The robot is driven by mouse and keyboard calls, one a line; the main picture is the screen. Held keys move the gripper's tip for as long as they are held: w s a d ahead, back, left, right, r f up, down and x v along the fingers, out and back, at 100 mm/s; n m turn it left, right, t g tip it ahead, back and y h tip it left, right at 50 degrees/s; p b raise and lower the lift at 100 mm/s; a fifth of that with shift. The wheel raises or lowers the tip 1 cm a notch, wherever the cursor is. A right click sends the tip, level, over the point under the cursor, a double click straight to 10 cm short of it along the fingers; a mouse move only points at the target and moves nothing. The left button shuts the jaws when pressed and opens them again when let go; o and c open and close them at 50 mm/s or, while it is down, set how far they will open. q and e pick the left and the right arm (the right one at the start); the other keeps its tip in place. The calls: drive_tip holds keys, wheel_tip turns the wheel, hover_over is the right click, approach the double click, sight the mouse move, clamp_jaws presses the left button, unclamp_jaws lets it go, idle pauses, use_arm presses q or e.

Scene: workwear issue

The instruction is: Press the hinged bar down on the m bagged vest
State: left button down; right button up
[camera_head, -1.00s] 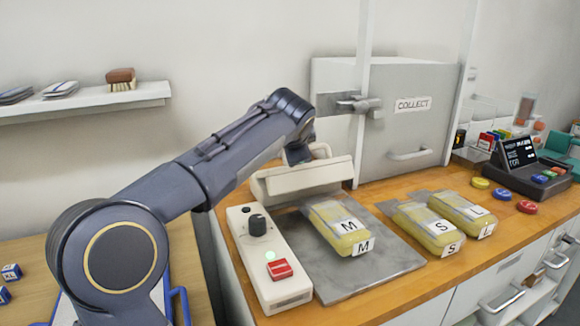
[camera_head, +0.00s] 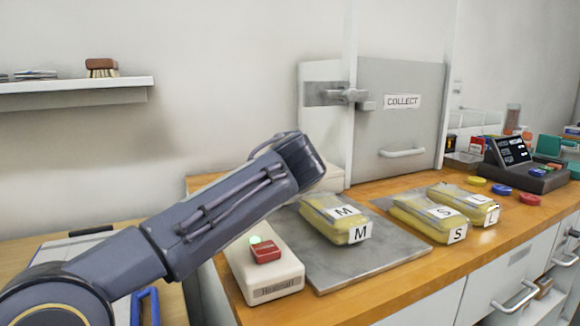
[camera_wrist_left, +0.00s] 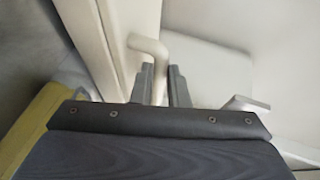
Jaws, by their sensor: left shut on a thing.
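The M bagged vest (camera_head: 327,222), a yellow pack with a white M label, lies flat on the grey plate (camera_head: 385,262). The cream hinged bar (camera_wrist_left: 103,35) and its bent handle (camera_wrist_left: 147,45) show in the wrist view. In the head view my left arm hides most of the bar; only a pale part shows past the wrist. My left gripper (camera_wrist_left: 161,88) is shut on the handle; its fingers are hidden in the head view. A yellow pack edge shows at the wrist view's left. The bar appears raised behind the vest. My right gripper is out of view.
The cream control box (camera_head: 275,283) with a red button (camera_head: 266,252) and lit green lamp stands left of the plate. The S vest (camera_head: 430,222) and L vest (camera_head: 467,205) lie to the right. The COLLECT hatch (camera_head: 402,125) stands behind.

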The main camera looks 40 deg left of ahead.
use_arm(q)
drive_tip(key=shift+d+f, duration=0.1)
drive_tip(key=shift+f, duration=0.35)
drive_tip(key=c, duration=1.4)
unclamp_jaws()
drive_tip(key=shift+r, duration=0.1)
drive_tip(key=p+v, duration=0.1)
drive_tip(key=v, duration=0.7)
